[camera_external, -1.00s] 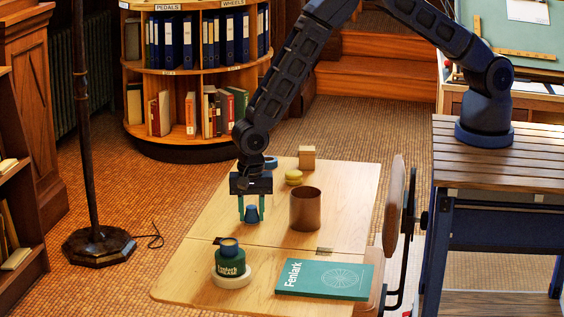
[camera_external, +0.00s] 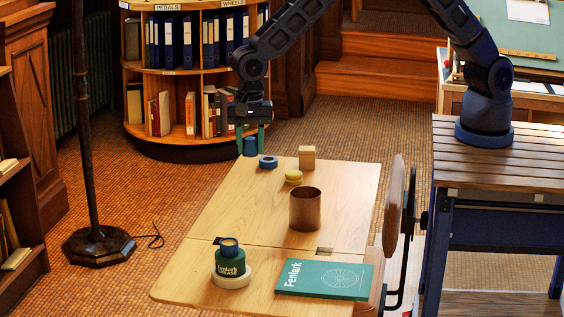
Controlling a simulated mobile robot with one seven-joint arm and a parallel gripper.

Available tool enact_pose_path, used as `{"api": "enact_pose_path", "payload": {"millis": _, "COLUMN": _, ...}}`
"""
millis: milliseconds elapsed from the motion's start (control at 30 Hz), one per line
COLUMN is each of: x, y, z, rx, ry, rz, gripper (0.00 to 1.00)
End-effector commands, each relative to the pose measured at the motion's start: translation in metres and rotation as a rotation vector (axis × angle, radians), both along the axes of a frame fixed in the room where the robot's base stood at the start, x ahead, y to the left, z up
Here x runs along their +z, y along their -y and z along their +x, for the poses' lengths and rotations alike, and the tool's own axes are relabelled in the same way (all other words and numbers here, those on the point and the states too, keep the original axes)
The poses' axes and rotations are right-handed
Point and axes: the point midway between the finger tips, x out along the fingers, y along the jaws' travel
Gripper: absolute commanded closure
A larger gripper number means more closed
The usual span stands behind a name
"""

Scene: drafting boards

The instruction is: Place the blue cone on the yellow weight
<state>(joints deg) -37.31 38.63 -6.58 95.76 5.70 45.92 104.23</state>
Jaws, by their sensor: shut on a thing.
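The blue cone (camera_external: 250,147) is between the green fingers of my gripper (camera_external: 250,142), which is shut on it. My gripper holds it up in the air near the far left part of the table, clear of the tabletop. The yellow weight (camera_external: 293,177) is a small rounded piece lying on the wooden table, to the right of and lower in the picture than the cone. Nothing rests on the yellow weight.
A blue ring (camera_external: 268,162) and a wooden block (camera_external: 307,157) lie near the yellow weight. A brown cup (camera_external: 305,209) stands in front of it. A green tin (camera_external: 230,262) in a white ring (camera_external: 233,279) and a green book (camera_external: 324,279) are nearer. The table's (camera_external: 230,205) middle left is bare.

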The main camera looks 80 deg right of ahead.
Motion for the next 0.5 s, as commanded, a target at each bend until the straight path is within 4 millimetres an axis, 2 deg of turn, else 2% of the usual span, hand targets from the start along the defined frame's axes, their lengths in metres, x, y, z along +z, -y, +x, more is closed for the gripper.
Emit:
{"api": "enact_pose_path", "payload": {"millis": 133, "x": 0.01, "y": 0.011, "z": 0.0, "rx": -0.009, "ry": 0.0, "rz": -0.001, "gripper": 0.87}}
{"api": "enact_pose_path", "payload": {"millis": 233, "x": 0.016, "y": 0.035, "z": 0.001, "rx": -0.03, "ry": 0.001, "rz": -0.001, "gripper": 0.87}}
{"api": "enact_pose_path", "payload": {"millis": 367, "x": 0.023, "y": 0.086, "z": -0.002, "rx": -0.071, "ry": 0.002, "rz": -0.003, "gripper": 0.87}}
{"api": "enact_pose_path", "payload": {"millis": 500, "x": 0.031, "y": 0.146, "z": -0.011, "rx": -0.122, "ry": 0.002, "rz": -0.004, "gripper": 0.87}}
